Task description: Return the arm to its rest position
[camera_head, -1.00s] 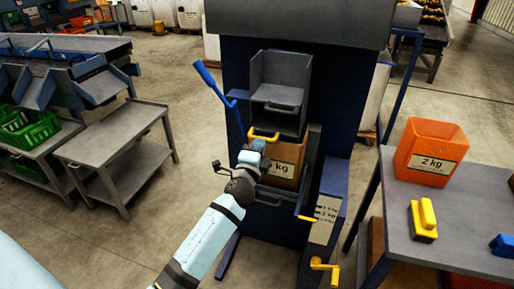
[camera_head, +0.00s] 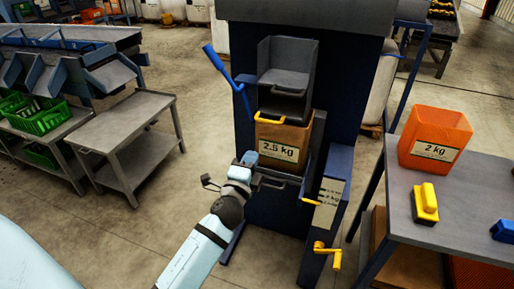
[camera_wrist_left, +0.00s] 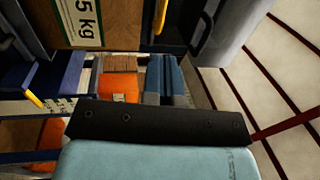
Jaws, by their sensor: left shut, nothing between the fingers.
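My left arm comes in from the bottom of the head view. Its left gripper (camera_head: 247,160) is just in front of the dark blue machine (camera_head: 240,190), left of the brown box (camera_head: 284,140) labelled 2.5 kg. The gripper is shut and empty; its fingertips are small in the head view. The box sits in the machine below the grey hopper (camera_head: 287,62). In the left wrist view the box (camera_wrist_left: 120,25) shows at the top left with part of its label. My right gripper is not in view.
A blue lever (camera_head: 217,64) sticks out at the machine's left, and a yellow crank (camera_head: 328,256) at its lower right. A grey table (camera_head: 478,190) at right holds an orange 2 kg bin (camera_head: 435,140) and a yellow-handled block (camera_head: 425,204). A grey cart (camera_head: 125,118) stands left. Floor between is clear.

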